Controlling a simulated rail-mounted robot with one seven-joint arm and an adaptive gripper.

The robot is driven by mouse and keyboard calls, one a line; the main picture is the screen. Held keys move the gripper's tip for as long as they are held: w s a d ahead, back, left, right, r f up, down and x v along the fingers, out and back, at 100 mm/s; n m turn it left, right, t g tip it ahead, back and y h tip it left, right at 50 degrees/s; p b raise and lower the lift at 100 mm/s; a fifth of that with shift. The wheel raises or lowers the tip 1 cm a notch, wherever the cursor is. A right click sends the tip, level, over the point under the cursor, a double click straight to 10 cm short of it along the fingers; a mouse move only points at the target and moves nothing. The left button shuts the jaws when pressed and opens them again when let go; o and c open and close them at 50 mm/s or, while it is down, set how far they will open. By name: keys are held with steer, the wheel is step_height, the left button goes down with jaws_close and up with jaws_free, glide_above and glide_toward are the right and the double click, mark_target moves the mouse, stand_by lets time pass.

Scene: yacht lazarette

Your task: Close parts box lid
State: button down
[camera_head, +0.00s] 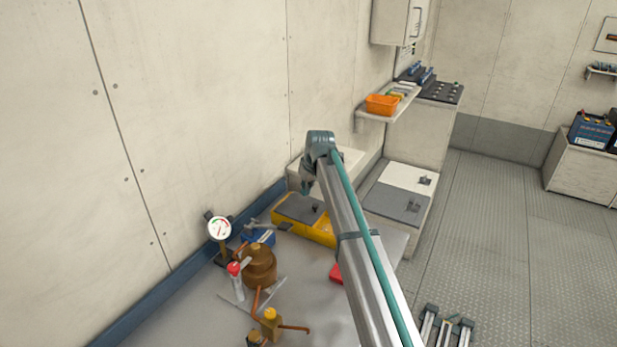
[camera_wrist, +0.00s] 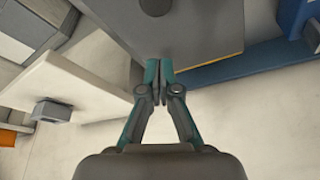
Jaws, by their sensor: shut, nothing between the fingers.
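A yellow parts box (camera_head: 318,235) with a grey lid (camera_head: 296,207) stands on the grey bench against the wall. The lid lies over the box top and has a small dark knob. I cannot tell if it sits fully down. The wrist view shows the lid's grey face (camera_wrist: 200,28), its dark round knob and a thin yellow edge. My gripper (camera_head: 306,190) is above the back of the box, beside the lid. In the wrist view its fingertips (camera_wrist: 159,68) are together and empty at the lid's edge; contact is unclear.
A pale box (camera_head: 350,158) stands behind the parts box. A gauge (camera_head: 219,228), a blue vise-like tool (camera_head: 262,237), a brown copper pot (camera_head: 259,268) and a red-capped bottle (camera_head: 235,277) crowd the near bench. A red object (camera_head: 336,274) lies beside my arm.

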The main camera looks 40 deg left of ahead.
mark_target(309, 206)
steer(key=d, duration=0.2)
steer(key=s+d+p, duration=0.1)
steer(key=shift+f, duration=0.35)
steer(key=shift+d+f, duration=0.25)
steer(key=shift+d, duration=0.1)
